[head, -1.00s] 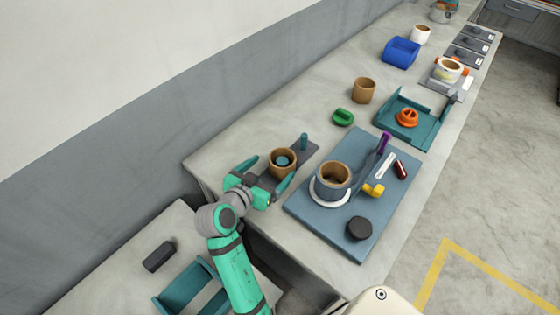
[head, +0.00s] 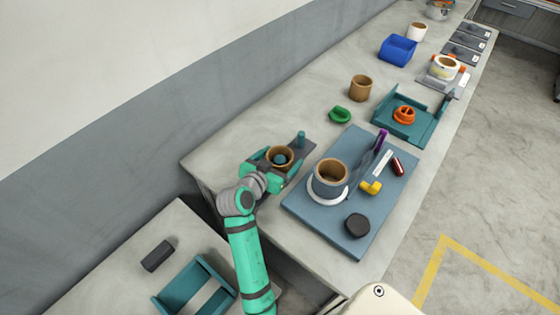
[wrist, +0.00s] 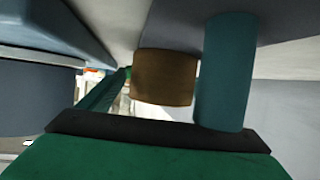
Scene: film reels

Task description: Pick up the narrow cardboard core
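In the wrist view a finger (wrist: 100,95) is spread wide at the left, so my gripper looks open. Another brown core (head: 360,90) stands alone farther back. Which core is narrowest is hard to tell.
To the right, a blue-grey board (head: 300,203) holds a grey-wrapped core (head: 328,187), a black knob (head: 357,226) and small parts. A green piece (head: 340,115), teal tray (head: 425,137) and blue bin (head: 398,50) lie farther back.

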